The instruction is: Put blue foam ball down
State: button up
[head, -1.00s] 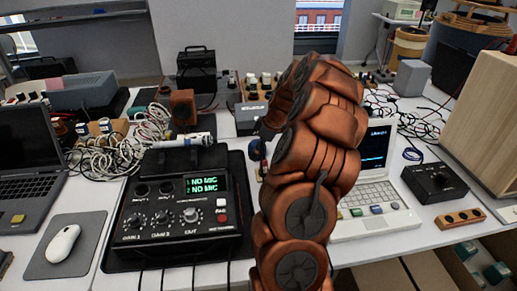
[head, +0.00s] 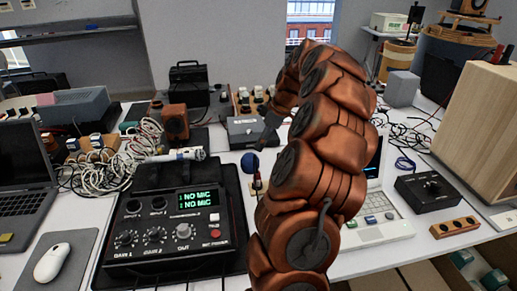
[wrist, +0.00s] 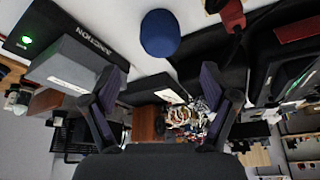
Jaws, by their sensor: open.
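The blue foam ball (head: 250,163) rests on the white table, just right of the black audio mixer's mat. In the wrist view the blue foam ball (wrist: 160,33) sits at the top centre, beyond the fingertips and clear of them. My gripper (wrist: 162,75) is open, with its two dark fingers spread wide and nothing between them. In the head view my arm hides most of the gripper; a dark part of it shows a little above and right of the ball.
The audio mixer (head: 165,238) stands left of the ball. A grey junction box (head: 249,131) is behind it. A red-tipped plug stands close in front of it. A white laptop (head: 378,222) lies right of my arm. Cable coils (head: 110,170) lie at left.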

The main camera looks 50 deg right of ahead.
jog(key=s+a+r+g, duration=0.1)
jog(key=a, duration=0.8)
jog(key=a+r+g, duration=0.1)
jog(key=a, duration=0.7)
jog(key=s+a+r+g, duration=0.1)
jog(key=a, duration=0.8)
jog(key=shift+s+a+y, duration=0.35)
jog(key=shift+y, duration=0.05)
jog(key=shift+m+g, duration=0.5)
jog(key=shift+g, duration=0.1)
jog(key=s+a, duration=0.1)
jog(key=a, duration=0.1)
jog(key=s+a, duration=0.2)
jog(key=s+a+f, duration=0.1)
jog(key=s+a, duration=0.1)
jog(key=shift+a, duration=0.1)
jog(key=s+a+f+m+g+h, duration=0.1)
jog(key=s+a+f+m, duration=0.1)
jog(key=s, duration=0.7)
jog(key=s+a+f+m+g+h, duration=0.1)
jog(key=s+a+f+m, duration=0.1)
jog(key=s, duration=0.8)
jog(key=shift+s+a+f+g+h, duration=0.35)
jog(key=shift+a+f, duration=0.35)
jog(key=shift+a, duration=0.55)
jog(key=shift+w, duration=0.15)
